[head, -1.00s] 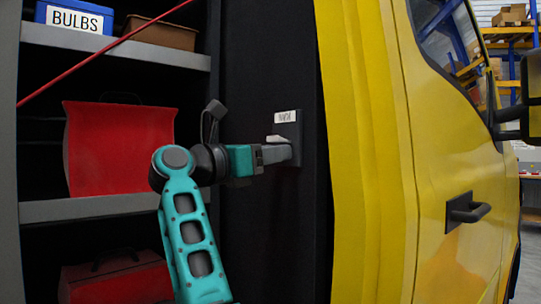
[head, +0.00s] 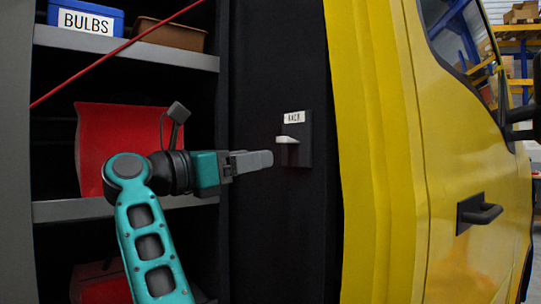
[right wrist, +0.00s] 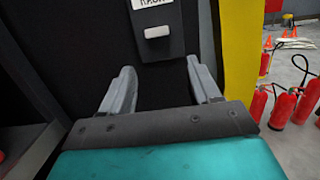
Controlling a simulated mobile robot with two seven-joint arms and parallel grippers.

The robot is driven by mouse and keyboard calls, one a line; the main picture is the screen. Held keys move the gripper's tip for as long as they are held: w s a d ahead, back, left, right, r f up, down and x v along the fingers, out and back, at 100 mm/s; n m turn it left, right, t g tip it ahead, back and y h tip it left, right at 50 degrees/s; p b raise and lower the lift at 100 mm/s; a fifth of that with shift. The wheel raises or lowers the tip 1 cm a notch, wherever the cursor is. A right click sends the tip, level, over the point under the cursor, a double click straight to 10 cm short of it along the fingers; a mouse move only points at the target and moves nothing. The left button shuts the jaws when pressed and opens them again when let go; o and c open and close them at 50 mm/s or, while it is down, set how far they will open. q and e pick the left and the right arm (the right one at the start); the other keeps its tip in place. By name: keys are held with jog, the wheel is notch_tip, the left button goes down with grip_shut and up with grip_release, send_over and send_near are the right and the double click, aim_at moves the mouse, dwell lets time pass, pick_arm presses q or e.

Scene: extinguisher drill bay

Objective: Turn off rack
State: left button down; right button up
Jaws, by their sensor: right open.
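The rack switch is a dark plate (head: 304,150) with a white label on top and a white lever (head: 288,140), mounted on the black panel beside the shelves. The lever sticks out toward the left in the head view; I cannot tell from this whether it is on or off. In the right wrist view the white lever (right wrist: 157,31) shows beyond the fingertips. My right gripper (head: 270,160) is just left of and slightly below the lever, apart from it. In the right wrist view its two fingers (right wrist: 162,80) are spread with nothing between them. My left gripper is not in view.
Shelves on the left hold a blue BULBS bin (head: 86,17), a brown bin (head: 170,35) and red cases (head: 100,140). A red line crosses in front of them. A yellow vehicle body (head: 440,170) stands right of the panel. Red extinguishers (right wrist: 283,108) stand on the floor at right.

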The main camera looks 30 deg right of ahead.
jog(key=a, duration=0.5)
jog(key=shift+s+a+f, duration=0.1)
jog(key=shift+s+f, duration=0.25)
jog(key=shift+f, duration=0.05)
